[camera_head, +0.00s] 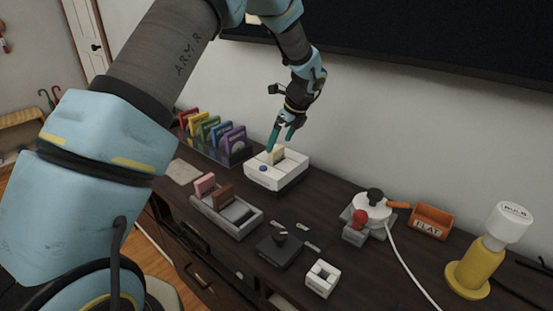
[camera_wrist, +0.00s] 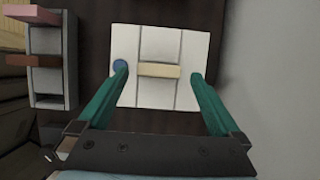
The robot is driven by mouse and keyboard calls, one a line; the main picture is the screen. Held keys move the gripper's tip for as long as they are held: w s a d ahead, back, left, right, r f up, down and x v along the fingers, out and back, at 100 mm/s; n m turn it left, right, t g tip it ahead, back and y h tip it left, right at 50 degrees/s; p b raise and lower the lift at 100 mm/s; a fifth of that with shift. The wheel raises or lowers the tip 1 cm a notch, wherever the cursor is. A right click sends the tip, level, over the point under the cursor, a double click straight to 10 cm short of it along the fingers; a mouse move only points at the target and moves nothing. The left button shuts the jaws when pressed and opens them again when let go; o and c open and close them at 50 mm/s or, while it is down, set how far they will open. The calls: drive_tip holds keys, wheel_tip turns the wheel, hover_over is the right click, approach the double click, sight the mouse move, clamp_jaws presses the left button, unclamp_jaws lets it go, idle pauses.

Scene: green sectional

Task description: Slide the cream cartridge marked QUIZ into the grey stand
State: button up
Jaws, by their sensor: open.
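A cream cartridge (camera_head: 279,156) stands in the slot of a white console with a blue button (camera_head: 288,181). Its marking cannot be read. In the wrist view the cartridge (camera_wrist: 158,70) is a thin bar seen from above. My gripper (camera_wrist: 158,73) is open, its teal fingers at either side of the cartridge with gaps between. In the head view my gripper (camera_head: 280,140) points down at the console. The grey stand (camera_head: 225,222) is in front and left of the console. It holds a pink cartridge (camera_head: 205,184) and a brown cartridge (camera_head: 223,196), with bare room at its right end.
A rack of colourful cases (camera_head: 212,136) stands behind and left of the console. A dark box with a knob (camera_head: 279,247), a white square block (camera_head: 322,279), a red-knobbed device (camera_head: 362,228), an orange PLAY holder (camera_head: 431,221) and a yellow-based bulb (camera_head: 475,268) stand rightward. The wall is close behind.

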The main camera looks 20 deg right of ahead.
sight(277, 148)
drive_tip(key=p+x, duration=0.1)
drive_tip(key=x, duration=0.3)
drive_tip(key=shift+s+f, duration=0.1)
drive_tip(key=shift+c, duration=0.2)
drive_tip(key=c, duration=1.2)
